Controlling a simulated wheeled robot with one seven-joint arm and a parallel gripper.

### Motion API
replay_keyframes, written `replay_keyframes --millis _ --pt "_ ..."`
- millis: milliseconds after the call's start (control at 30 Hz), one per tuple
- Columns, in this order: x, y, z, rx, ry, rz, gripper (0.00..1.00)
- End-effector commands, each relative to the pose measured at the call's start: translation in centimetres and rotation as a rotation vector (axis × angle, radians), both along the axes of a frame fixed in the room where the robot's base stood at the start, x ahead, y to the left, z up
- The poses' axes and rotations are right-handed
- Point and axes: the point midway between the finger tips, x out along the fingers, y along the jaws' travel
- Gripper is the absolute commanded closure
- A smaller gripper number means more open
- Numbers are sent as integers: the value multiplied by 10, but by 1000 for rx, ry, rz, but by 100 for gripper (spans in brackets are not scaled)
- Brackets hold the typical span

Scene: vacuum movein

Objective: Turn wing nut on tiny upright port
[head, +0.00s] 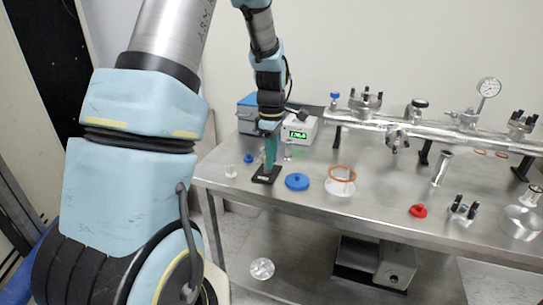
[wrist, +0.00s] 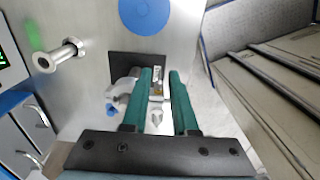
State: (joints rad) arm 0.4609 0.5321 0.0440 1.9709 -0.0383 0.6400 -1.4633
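In the head view my gripper (head: 268,166) points down with teal fingers, just above a small black base plate (head: 262,179) near the table's front edge. The tiny port is largely hidden there by the fingers. In the wrist view my gripper (wrist: 161,74) has its two fingers apart. A silvery clamp part (wrist: 156,90), which looks like the wing nut and its bolt, shows in the gap, nearer the left finger. Contact cannot be told. A pale grey clamp body (wrist: 123,88) lies left of the fingers, over the black plate (wrist: 124,62).
A blue disc (head: 297,181) and a white flanged ring (head: 340,185) stand to the right. A small flanged pipe (wrist: 58,55) stands left in the wrist view. A box with green digits (head: 299,131) is behind. A long metal manifold (head: 430,131) spans the back right.

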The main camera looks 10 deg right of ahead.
Motion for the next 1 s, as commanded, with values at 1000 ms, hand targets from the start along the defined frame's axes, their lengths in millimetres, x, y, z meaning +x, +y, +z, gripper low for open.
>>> replay_keyframes --millis 1000 --pt "2 -2 6 46 82 -1 100"
